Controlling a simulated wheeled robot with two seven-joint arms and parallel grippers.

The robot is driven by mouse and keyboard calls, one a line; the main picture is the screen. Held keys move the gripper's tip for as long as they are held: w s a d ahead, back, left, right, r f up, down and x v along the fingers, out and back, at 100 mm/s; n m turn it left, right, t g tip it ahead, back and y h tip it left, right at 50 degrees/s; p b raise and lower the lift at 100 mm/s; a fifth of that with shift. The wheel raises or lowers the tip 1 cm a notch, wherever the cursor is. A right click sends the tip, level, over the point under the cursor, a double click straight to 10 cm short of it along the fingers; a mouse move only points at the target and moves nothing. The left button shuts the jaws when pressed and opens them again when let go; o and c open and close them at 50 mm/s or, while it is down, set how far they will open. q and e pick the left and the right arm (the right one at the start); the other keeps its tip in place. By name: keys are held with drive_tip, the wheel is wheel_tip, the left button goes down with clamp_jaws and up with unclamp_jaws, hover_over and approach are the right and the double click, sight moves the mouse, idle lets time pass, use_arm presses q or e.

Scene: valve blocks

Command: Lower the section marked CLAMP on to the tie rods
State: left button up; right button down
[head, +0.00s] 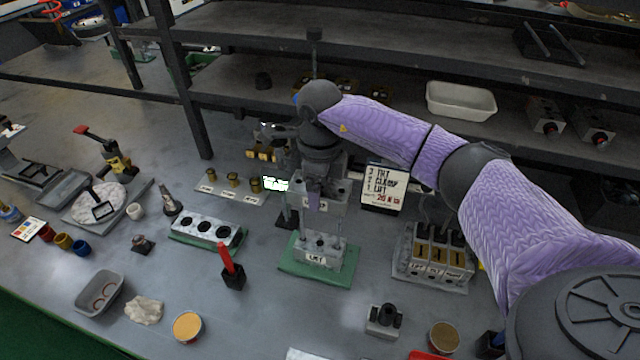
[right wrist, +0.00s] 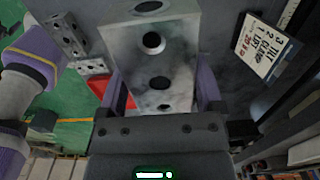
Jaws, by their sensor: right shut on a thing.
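The held grey section (head: 320,192) is a block with round holes; its front label is partly covered by a purple finger, so I cannot read it fully. My right gripper (head: 316,198) is shut on it. In the right wrist view the section (right wrist: 178,62) sits between the purple fingers. Below it, a section labelled LIFT (head: 318,260) stands on a green base (head: 290,268). Thin tie rods (head: 338,226) rise from there towards the held section, with a gap between the two blocks. I cannot tell whether the rods enter its holes. My left gripper is not in view.
An order card (head: 383,188) listing LIFT, CLAMP and a third name stands right of the stack. A rack of blocks (head: 435,258) is further right. A block with round holes (head: 205,232) and a red-handled tool (head: 230,265) lie left. Shelves (head: 250,98) are behind.

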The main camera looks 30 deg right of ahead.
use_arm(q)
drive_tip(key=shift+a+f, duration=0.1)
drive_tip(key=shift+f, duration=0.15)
use_arm(e)
drive_tip(key=shift+f, duration=0.35)
drive_tip(key=shift+f+b, duration=0.3)
drive_tip(key=shift+b, duration=0.15)
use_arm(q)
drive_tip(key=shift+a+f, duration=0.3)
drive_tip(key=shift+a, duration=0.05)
use_arm(e)
drive_tip(key=shift+f, duration=0.1)
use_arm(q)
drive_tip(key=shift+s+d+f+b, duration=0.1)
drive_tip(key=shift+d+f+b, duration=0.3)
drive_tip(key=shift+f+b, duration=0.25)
use_arm(e)
drive_tip(key=shift+f, duration=0.8)
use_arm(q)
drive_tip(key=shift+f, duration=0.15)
use_arm(e)
drive_tip(key=shift+f, duration=0.3)
drive_tip(key=shift+f, duration=0.1)
use_arm(q)
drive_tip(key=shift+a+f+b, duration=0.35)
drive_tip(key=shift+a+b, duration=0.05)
drive_tip(key=shift+b, duration=0.15)
use_arm(e)
drive_tip(key=shift+f, duration=0.4)
